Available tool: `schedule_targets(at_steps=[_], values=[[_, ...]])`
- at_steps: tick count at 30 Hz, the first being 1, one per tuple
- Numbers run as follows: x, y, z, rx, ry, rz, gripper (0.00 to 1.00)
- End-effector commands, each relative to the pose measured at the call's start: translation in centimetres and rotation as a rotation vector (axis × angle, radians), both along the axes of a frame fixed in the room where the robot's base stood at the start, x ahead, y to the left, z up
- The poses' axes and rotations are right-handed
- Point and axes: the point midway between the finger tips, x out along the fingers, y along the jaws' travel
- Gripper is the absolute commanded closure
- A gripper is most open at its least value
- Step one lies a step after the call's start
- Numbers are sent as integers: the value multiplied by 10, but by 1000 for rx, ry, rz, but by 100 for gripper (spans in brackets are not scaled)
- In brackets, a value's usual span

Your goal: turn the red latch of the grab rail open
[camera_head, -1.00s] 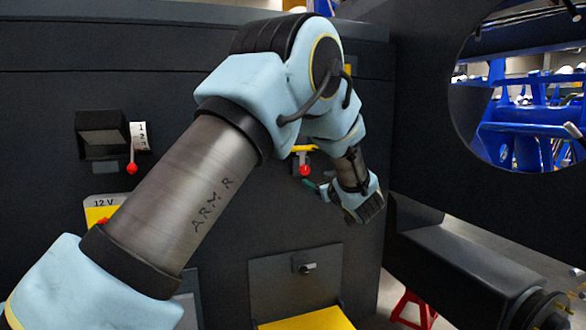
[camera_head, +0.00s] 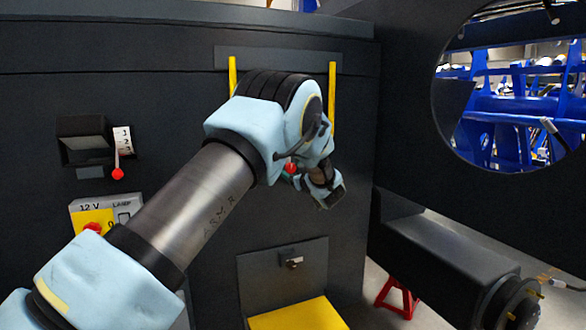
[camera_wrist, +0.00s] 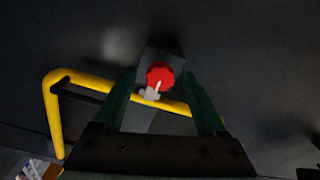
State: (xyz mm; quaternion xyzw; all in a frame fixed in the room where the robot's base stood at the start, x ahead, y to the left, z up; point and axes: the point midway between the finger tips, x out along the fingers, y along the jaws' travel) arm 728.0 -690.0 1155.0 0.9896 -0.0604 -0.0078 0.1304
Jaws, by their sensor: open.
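The red latch (camera_wrist: 160,76) is a small faceted red knob with a pale pointer, on a grey plate in the wrist view. It also shows as a red spot in the head view (camera_head: 291,168), partly covered by my arm. The yellow grab rail (camera_wrist: 54,115) runs behind my fingers in the wrist view; its two uprights (camera_head: 332,95) rise beside my arm in the head view. My gripper (camera_wrist: 159,73) is open, with its green fingers on either side of the latch in the picture. I cannot tell whether they touch it.
Left of my arm are a dark recessed box with a red-knobbed lever (camera_head: 118,173) and a 12 V panel (camera_head: 97,215) with a red knob. A flap with a yellow tray (camera_head: 298,315) is below. A dark beam (camera_head: 440,255) is at right.

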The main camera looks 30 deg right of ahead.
Motion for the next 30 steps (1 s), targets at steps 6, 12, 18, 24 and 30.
schedule_targets(at_steps=[6, 12, 18, 24, 30], values=[[0, 0, -1, 0, 0, 0, 28], [0, 0, 0, 0, 0, 0, 50], [0, 0, 0, 0, 0, 0, 73], [0, 0, -1, 0, 0, 0, 95], [0, 0, -1, 0, 0, 0, 100]])
